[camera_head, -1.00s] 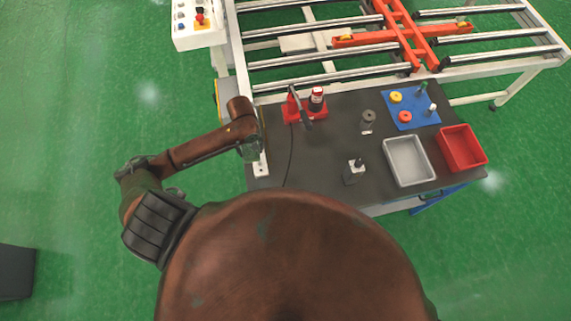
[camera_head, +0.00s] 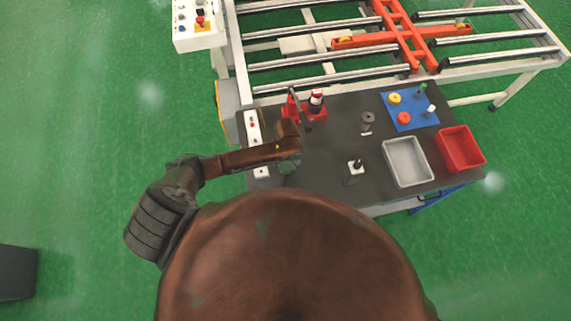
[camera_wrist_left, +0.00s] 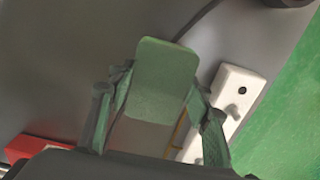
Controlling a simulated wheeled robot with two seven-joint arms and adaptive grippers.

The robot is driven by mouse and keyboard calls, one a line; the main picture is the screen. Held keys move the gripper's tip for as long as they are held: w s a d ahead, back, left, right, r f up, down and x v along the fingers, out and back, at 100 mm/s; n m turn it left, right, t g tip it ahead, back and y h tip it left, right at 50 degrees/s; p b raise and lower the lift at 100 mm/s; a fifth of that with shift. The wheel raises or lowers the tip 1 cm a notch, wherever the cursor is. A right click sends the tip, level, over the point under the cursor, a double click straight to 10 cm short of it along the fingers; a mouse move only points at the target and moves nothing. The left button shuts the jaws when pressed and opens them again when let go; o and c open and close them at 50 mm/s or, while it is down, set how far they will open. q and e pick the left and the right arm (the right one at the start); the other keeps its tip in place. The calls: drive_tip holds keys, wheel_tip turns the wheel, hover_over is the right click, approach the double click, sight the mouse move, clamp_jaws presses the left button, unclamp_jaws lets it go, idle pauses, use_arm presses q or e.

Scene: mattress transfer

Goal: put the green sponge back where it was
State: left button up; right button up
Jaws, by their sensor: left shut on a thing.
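The green sponge (camera_wrist_left: 165,78) is a rounded rectangular block in the middle of the left wrist view. My left gripper (camera_wrist_left: 157,90) is shut on it, with one finger on each side. In the head view my left gripper (camera_head: 290,162) is over the left part of the dark tabletop (camera_head: 325,160). The sponge is hard to make out there. Its height above the table cannot be told. My right gripper is not in view.
A white strip with buttons (camera_head: 254,128) lies along the table's left edge. A red stand (camera_head: 293,108) with bottles is close behind my gripper. A grey bin (camera_head: 407,162), red bin (camera_head: 461,148) and blue mat (camera_head: 410,110) fill the right.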

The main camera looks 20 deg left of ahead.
sight(286, 162)
use_arm(q)
wheel_tip(286, 162, down, 2)
drive_tip(key=shift+a+f, duration=0.15)
drive_tip(key=shift+f, duration=0.1)
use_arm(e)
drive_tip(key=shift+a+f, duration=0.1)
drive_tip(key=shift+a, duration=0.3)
use_arm(q)
drive_tip(key=shift+f, duration=0.15)
drive_tip(key=o, duration=1.1)
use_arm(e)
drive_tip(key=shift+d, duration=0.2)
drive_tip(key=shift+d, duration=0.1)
use_arm(q)
drive_tip(key=shift+r, duration=0.4)
wheel_tip(286, 162, up, 10)
drive_tip(key=shift+r, duration=0.8)
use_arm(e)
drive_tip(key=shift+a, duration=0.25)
